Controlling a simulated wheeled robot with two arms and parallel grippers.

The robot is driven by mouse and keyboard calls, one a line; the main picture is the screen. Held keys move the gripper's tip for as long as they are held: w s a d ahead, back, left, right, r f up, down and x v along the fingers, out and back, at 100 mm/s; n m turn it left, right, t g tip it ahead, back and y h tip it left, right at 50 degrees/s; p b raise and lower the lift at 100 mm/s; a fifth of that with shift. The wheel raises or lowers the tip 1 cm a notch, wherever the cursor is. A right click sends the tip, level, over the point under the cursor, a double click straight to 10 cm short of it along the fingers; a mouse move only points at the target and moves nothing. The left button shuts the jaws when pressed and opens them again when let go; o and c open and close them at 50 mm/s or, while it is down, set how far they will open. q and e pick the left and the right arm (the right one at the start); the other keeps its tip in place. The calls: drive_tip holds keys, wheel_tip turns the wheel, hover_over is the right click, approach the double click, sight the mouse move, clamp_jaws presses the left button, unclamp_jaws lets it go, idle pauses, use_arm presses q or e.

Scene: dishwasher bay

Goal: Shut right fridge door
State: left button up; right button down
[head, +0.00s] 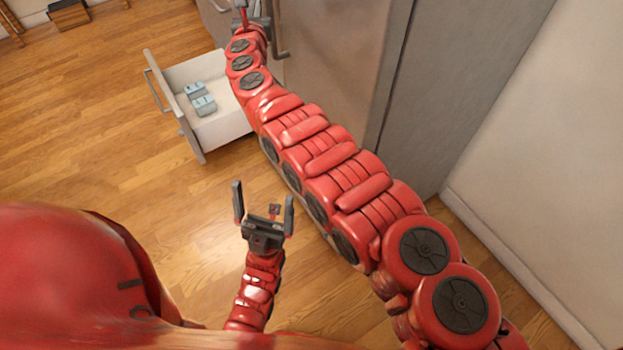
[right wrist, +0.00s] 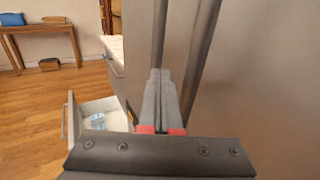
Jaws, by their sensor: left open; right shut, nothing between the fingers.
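The fridge's grey metal door (head: 335,55) stands at the top centre of the head view, with a dark vertical handle (head: 279,35) near its left edge. The door face also fills the right of the right wrist view (right wrist: 265,70). I cannot tell whether it is fully shut. My right arm stretches across in front of it. My right gripper (head: 243,12) is shut and empty near the handle side; its fingers show together in the right wrist view (right wrist: 160,80), in front of vertical grey bars. Contact is unclear. My left gripper (head: 264,212) is open and empty, low above the floor.
A pulled-out white drawer (head: 215,132) holds small blue-grey items (head: 202,104) and juts into the floor area left of the fridge. A white wall (head: 550,150) runs along the right. The wooden floor (head: 90,130) is clear on the left. A wooden table (right wrist: 40,30) stands far back.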

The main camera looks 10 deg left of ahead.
drive_tip(key=s+a+b, duration=0.3)
drive_tip(key=s+a, duration=0.6)
drive_tip(key=s, duration=0.1)
drive_tip(key=shift+a, duration=0.15)
